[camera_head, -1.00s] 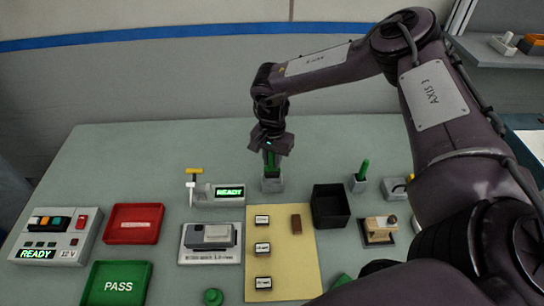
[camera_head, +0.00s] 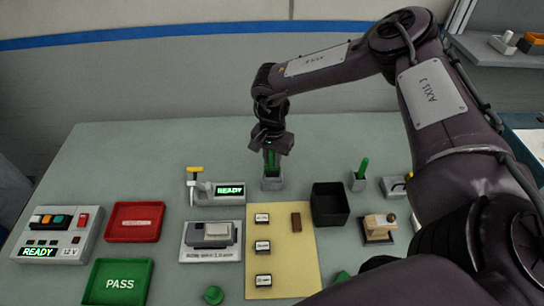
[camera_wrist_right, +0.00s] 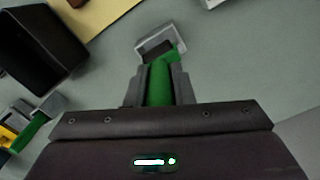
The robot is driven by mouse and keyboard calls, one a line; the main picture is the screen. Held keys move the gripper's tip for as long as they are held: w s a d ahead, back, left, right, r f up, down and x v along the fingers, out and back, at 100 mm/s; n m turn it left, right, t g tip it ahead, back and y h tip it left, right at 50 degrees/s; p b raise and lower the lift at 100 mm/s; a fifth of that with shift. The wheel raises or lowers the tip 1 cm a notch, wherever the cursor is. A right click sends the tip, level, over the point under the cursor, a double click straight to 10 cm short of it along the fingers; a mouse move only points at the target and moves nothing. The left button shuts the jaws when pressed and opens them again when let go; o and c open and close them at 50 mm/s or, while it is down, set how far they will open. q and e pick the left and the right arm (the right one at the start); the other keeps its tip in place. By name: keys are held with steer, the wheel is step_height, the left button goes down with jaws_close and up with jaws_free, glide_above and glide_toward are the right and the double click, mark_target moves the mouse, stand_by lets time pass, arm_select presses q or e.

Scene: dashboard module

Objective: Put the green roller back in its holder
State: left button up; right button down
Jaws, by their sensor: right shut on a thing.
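My right gripper (camera_head: 271,151) is above a small grey holder (camera_head: 272,184) at the back middle of the table. It is shut on the green roller (camera_head: 269,163), which hangs down from the fingers towards the holder. In the right wrist view the green roller (camera_wrist_right: 160,82) sits between the two fingers (camera_wrist_right: 160,88), and the grey holder (camera_wrist_right: 161,42) is just beyond its end. The roller's lower end meets or overlaps the holder in the picture; I cannot tell how deep it sits. My left gripper is not in view.
A second grey holder with a green stick (camera_head: 362,172) stands to the right. A black open box (camera_head: 330,222) is between them, nearer the front. A gauge stand with a READY display (camera_head: 217,203) is left. A yellow mat (camera_head: 282,278) with small modules lies in front.

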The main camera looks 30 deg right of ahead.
mark_target(272, 167)
steer(key=shift+p, duration=0.65)
stand_by(1.0)
steer(key=shift+f+b, duration=1.45)
steer(key=shift+f, duration=1.1)
steer(key=c, duration=1.2)
jaws_free()
steer(key=shift+o, duration=0.2)
steer(key=shift+r, duration=0.15)
steer(key=shift+r, duration=0.35)
step_height(272, 167, up, 7)
steer(key=shift+f+b, duration=0.1)
steer(key=shift+b, duration=0.9)
